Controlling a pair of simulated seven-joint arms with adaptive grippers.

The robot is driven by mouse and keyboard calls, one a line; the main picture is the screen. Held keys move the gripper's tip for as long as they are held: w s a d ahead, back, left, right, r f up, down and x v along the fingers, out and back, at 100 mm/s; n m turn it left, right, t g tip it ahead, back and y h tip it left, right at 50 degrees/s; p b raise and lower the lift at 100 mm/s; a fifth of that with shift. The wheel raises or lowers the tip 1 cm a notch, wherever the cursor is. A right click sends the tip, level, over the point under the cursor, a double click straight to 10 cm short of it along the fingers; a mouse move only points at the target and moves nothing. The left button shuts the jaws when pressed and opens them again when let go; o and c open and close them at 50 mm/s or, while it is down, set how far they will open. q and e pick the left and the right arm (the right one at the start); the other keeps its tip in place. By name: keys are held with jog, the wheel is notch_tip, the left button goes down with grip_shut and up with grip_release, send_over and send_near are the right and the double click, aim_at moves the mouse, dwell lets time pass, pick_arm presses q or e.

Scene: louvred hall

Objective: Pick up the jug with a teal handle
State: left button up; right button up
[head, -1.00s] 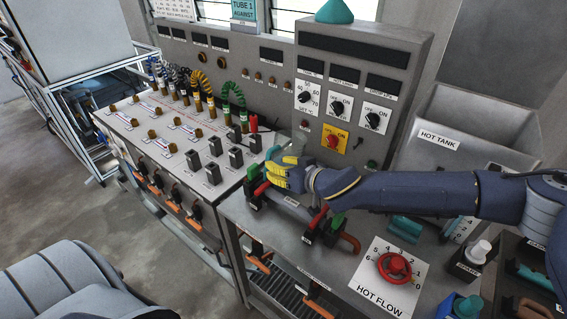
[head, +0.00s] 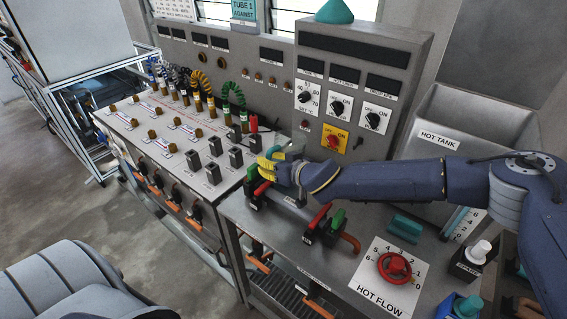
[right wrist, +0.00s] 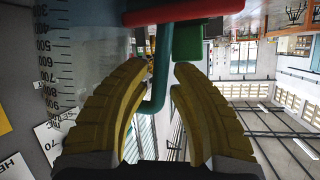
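The jug (right wrist: 95,62) is clear, with dark measuring marks, and fills the left of the right wrist view. Its teal handle (right wrist: 161,65) hangs in the gap between the yellow fingers of my right gripper (right wrist: 163,72). The fingers are apart, with visible space beside the handle, so the gripper looks open around it. In the head view the right gripper (head: 266,167) is over the bench's back left, and a bit of teal handle (head: 271,152) shows at its fingers. The jug's body is mostly hidden there. My left gripper is not in view.
Red and green levers (head: 321,217) stand close to the right gripper on the steel bench. A control panel (head: 345,95) rises behind. Black switches (head: 236,157) stand to the left. A red hot-flow wheel (head: 396,266) and another teal piece (head: 405,228) are nearer the front right.

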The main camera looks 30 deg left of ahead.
grip_shut()
jog(key=shift+r, duration=0.1)
